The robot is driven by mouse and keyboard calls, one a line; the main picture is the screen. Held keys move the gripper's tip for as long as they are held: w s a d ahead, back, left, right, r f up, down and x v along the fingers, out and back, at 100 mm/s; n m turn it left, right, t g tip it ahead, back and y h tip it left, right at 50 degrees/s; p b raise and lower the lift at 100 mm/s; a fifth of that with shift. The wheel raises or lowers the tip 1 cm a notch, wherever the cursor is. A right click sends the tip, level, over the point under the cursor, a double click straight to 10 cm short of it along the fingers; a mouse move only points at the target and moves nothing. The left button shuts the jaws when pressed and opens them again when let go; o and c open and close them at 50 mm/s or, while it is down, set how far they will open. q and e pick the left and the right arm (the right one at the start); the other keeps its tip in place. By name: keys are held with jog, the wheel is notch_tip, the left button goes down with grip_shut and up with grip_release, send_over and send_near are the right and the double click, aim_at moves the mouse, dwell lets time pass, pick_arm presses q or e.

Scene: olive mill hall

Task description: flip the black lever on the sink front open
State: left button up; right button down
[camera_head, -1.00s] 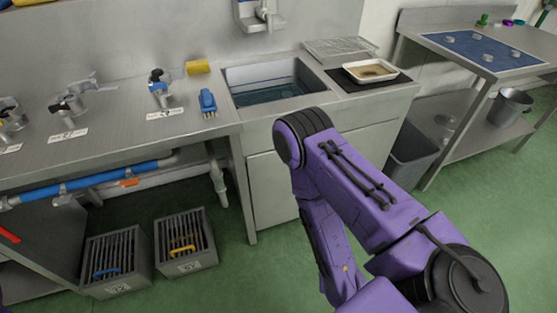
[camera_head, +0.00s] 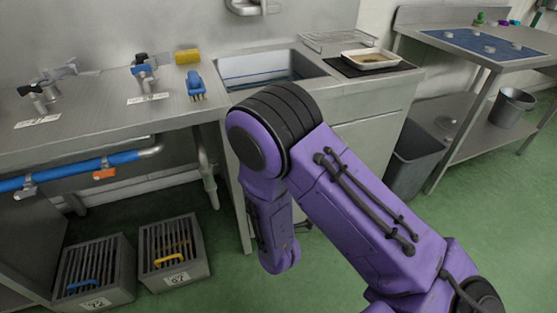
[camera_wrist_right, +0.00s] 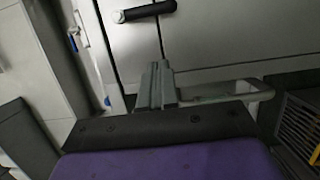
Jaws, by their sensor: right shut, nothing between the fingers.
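The black lever (camera_wrist_right: 150,11) is on the pale sink front (camera_wrist_right: 215,40), at the top of the right wrist view. It lies roughly level, with a round light metal end at its left. My right gripper (camera_wrist_right: 158,66) is shut and empty, its grey fingers pointing toward the panel below the lever and apart from it in the picture. In the head view the sink cabinet (camera_head: 365,135) is partly covered by my right arm, and I cannot make out the lever there. My left gripper is not in view.
The sink basin (camera_head: 262,70) is above the cabinet. A blue brush (camera_head: 195,86) and a yellow sponge (camera_head: 187,56) lie on the counter left of it. Slatted crates (camera_head: 172,250) stand on the floor at left. A grey bin (camera_head: 415,158) stands right of the cabinet.

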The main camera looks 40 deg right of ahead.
jog(key=s+d+x, duration=0.1)
jog(key=d+x, duration=0.1)
jog(key=x, duration=1.1)
jog(key=shift+s+d, duration=0.3)
jog(key=shift+f, duration=0.15)
